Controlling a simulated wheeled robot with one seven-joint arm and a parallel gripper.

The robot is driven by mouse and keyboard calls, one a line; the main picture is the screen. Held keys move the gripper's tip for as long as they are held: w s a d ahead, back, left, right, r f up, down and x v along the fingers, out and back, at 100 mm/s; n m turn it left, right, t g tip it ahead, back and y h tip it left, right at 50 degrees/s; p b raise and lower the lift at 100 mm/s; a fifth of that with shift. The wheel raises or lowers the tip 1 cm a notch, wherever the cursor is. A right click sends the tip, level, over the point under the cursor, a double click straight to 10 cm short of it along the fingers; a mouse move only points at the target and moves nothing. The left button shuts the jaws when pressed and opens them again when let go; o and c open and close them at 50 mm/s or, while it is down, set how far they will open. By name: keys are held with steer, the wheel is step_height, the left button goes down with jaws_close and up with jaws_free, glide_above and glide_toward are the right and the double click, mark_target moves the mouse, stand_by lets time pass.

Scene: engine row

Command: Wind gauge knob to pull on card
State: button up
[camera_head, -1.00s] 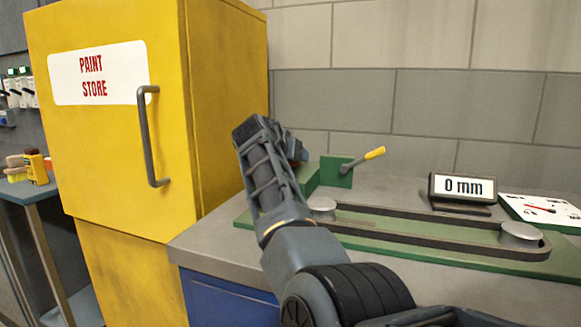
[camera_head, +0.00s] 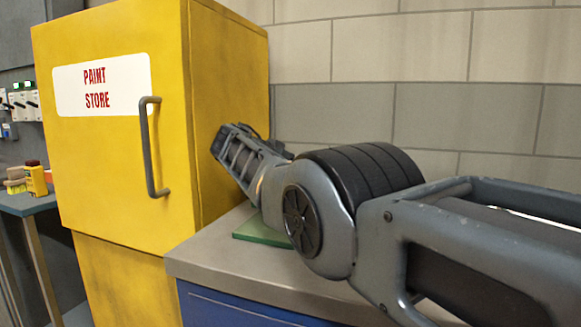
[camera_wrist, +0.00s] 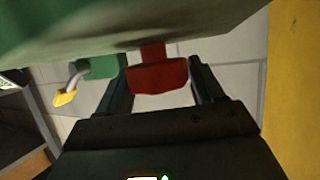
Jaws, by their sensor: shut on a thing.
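In the wrist view a red knob (camera_wrist: 158,77) sits between the two fingers of my gripper (camera_wrist: 161,84), which is shut on it. The knob's stem runs up to a large green body (camera_wrist: 110,28) across the top of the view. In the head view my arm hides the knob and most of the gauge; only a corner of its green base (camera_head: 258,234) shows on the bench. The number display and the dial card are not visible now.
The yellow paint store cabinet (camera_head: 110,170) stands close left of my arm. The grey bench top (camera_head: 215,250) is largely covered by my arm. A yellow-tipped lever (camera_wrist: 68,94) on a green block (camera_wrist: 101,67) shows in the wrist view. A block wall (camera_head: 330,110) stands behind.

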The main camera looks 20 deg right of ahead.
steer(key=shift+r, duration=0.1)
steer(key=shift+c, duration=0.2)
steer(key=o, duration=1)
steer(key=shift+d, duration=0.1)
steer(key=shift+c, duration=0.2)
steer(key=shift+s+a+r+p, duration=0.15)
steer(key=shift+a+r+p, duration=0.25)
steer(key=shift+p, duration=0.75)
steer(key=shift+s+a+r+p, duration=0.2)
steer(key=shift+s+a+p, duration=0.25)
steer(key=shift+p, duration=0.7)
steer(key=shift+f+v, duration=0.15)
steer(key=shift+v, duration=1.2)
steer(key=shift+f+v, duration=0.1)
steer(key=shift+v, duration=1.2)
steer(key=shift+a, duration=0.15)
